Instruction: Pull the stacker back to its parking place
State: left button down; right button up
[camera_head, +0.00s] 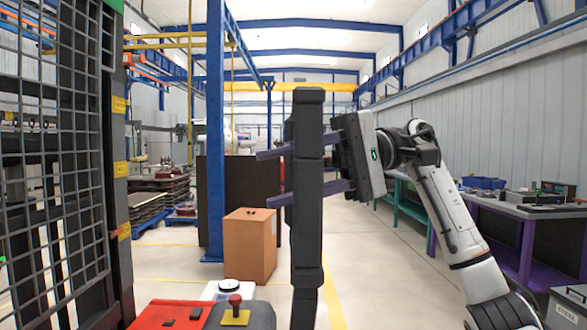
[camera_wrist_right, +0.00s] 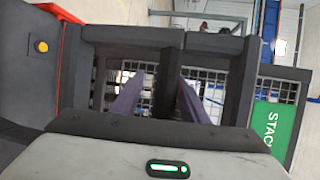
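The stacker shows at the left in the head view, with a dark mesh-guarded mast (camera_head: 118,200) and a red body (camera_head: 165,315). A black upright bar (camera_head: 307,190), which looks like its handle, stands in the middle of the view. My right gripper (camera_head: 268,176) comes from the right, its two dark purple fingers spread one above the other and passing behind this bar. In the right wrist view the fingers (camera_wrist_right: 158,85) are apart, with dark frame and mesh beyond them. I cannot tell whether they touch the bar. My left gripper is not in view.
A cardboard box (camera_head: 250,245) stands on the floor by a blue column (camera_head: 215,130). Loaded pallets (camera_head: 160,190) are farther back left. A purple-legged workbench (camera_head: 525,225) stands at the right. Floor with yellow lines (camera_head: 365,260) is free between.

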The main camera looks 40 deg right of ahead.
jog(key=shift+v, duration=0.95)
jog(key=p+v, duration=0.1)
jog(key=v, duration=0.8)
jog(key=shift+s, duration=0.15)
